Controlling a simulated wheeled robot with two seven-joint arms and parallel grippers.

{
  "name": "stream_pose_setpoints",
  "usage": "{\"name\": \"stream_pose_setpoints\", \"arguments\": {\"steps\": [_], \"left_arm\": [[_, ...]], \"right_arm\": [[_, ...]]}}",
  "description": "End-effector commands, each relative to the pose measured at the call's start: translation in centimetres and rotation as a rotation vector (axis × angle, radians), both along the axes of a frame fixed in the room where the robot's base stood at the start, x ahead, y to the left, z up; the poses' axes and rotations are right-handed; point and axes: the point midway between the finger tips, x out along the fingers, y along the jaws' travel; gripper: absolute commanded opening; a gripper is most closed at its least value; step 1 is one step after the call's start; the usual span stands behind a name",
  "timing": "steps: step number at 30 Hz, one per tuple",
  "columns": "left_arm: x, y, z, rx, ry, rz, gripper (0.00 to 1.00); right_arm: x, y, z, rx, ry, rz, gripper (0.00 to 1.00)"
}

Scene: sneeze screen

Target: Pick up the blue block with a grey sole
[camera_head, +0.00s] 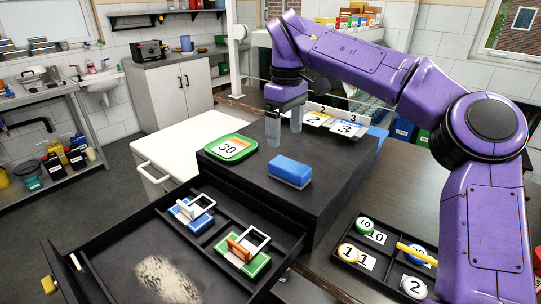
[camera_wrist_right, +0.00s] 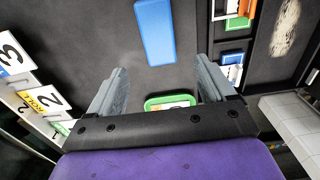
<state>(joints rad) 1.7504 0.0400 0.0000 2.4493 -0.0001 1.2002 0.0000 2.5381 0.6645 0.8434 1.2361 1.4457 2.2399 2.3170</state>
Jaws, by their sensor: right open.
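The blue block with a grey sole (camera_head: 290,172) lies flat on the black top of the drawer cabinet (camera_head: 325,183). It also shows in the right wrist view (camera_wrist_right: 155,30), ahead of the fingers and a little left of the middle between them. My right gripper (camera_head: 284,136) is open and empty. It hangs pointing down above the cabinet top, behind the block in the head view and apart from it. Both its fingers show in the wrist view (camera_wrist_right: 158,90). My left gripper is not in view.
A green tray with a 30 card (camera_head: 215,155) lies left of the block. Number cards 2 and 3 (camera_head: 345,128) stand behind the gripper. The open drawer (camera_head: 120,239) holds blue and green pieces. A black tray (camera_head: 330,262) with numbered discs is at right.

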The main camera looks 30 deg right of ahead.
Motion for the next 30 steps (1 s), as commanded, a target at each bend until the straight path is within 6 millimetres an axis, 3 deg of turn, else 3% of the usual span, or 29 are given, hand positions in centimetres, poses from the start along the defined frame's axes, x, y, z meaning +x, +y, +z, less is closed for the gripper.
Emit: {"name": "stream_pose_setpoints", "arguments": {"steps": [3, 11, 21, 28, 29, 30], "left_arm": [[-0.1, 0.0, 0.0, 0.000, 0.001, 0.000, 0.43], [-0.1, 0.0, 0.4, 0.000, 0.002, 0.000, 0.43], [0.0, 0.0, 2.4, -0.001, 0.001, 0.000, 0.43], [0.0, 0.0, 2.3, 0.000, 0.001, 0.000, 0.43], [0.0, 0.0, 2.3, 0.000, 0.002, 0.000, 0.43], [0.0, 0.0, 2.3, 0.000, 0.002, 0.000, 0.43]], "right_arm": [[-0.2, 0.0, -0.6, 0.000, -0.001, 0.001, 0.83], [-0.1, 0.0, -4.9, 0.002, 0.001, 0.001, 0.83], [-0.2, -0.2, -10.0, 0.001, 0.003, 0.001, 0.83], [-0.2, -0.2, -10.6, 0.000, -0.001, 0.000, 0.83], [-0.2, -0.2, -10.6, 0.000, -0.001, 0.000, 0.80], [-0.2, -0.2, -10.6, 0.000, -0.001, 0.000, 0.67]]}}
